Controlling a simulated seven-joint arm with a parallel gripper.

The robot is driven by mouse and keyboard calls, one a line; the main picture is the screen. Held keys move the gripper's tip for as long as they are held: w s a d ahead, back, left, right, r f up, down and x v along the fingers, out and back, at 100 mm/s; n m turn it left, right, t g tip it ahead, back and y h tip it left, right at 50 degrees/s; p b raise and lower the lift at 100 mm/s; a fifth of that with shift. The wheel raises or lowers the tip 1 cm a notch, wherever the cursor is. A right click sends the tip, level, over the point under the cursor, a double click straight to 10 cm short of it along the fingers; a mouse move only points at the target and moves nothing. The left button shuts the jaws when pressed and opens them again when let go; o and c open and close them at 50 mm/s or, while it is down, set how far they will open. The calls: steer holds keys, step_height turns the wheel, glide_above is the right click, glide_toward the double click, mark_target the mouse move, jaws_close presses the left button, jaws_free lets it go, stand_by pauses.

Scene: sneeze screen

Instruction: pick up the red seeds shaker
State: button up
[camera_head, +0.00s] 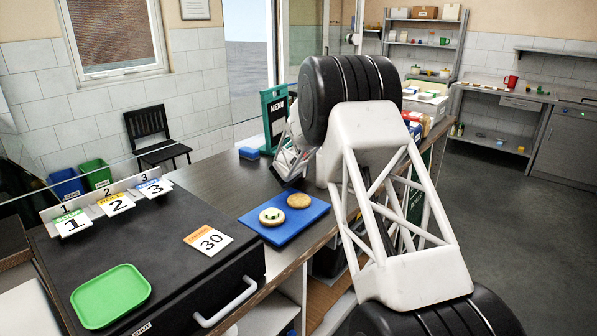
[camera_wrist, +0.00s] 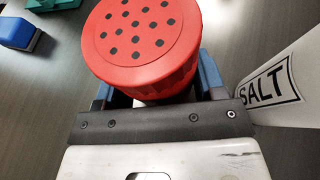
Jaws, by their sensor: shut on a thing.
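The red seeds shaker (camera_wrist: 143,45) fills the upper middle of the wrist view. It has a round red lid with several dark holes. My gripper (camera_wrist: 158,86) is shut on it, with a blue finger on each side of its body. In the head view my gripper (camera_head: 288,165) is over the dark counter, beyond the blue tray. The shaker cannot be made out there, behind my arm. I cannot tell whether its base touches the counter.
A white container marked SALT (camera_wrist: 277,88) stands close on the right. A blue block-like object (camera_wrist: 18,33) lies to the left. A green MENU stand (camera_head: 273,118) is behind my gripper. A blue tray (camera_head: 266,227) with two round breads lies nearer. My arm hides the counter's right part.

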step_height(320, 180, up, 9)
stand_by(0.5)
steer(key=shift+s+a, duration=0.1)
stand_by(0.7)
steer(key=s+a+r+n+g+y, duration=0.1)
steer(key=s+a+y, duration=0.3)
steer(key=s, duration=0.7)
steer(key=s+a+r+n+g+y, duration=0.1)
steer(key=s+a+n+g+y, duration=0.1)
steer(key=s, duration=1)
steer(key=s+a+r+n+g+y, duration=0.1)
steer(key=s+a+g+y, duration=0.2)
steer(key=s, duration=0.9)
steer(key=a+y, duration=0.3)
steer(key=a, duration=0.1)
steer(key=shift+r+n+y, duration=0.3)
steer(key=shift+a+g, duration=0.1)
steer(key=shift+g, duration=0.3)
steer(key=m+g+y, duration=0.2)
steer(key=m+y, duration=0.1)
steer(key=w+r+m+g+y, duration=0.1)
steer(key=m+g+y, duration=0.2)
steer(key=m, duration=0.1)
steer(key=m+g+y, duration=0.3)
steer(key=y, duration=0.1)
steer(key=shift+w+d+r+m, duration=0.15)
steer(key=shift+d+r+m, duration=0.15)
steer(key=shift+d+r, duration=0.1)
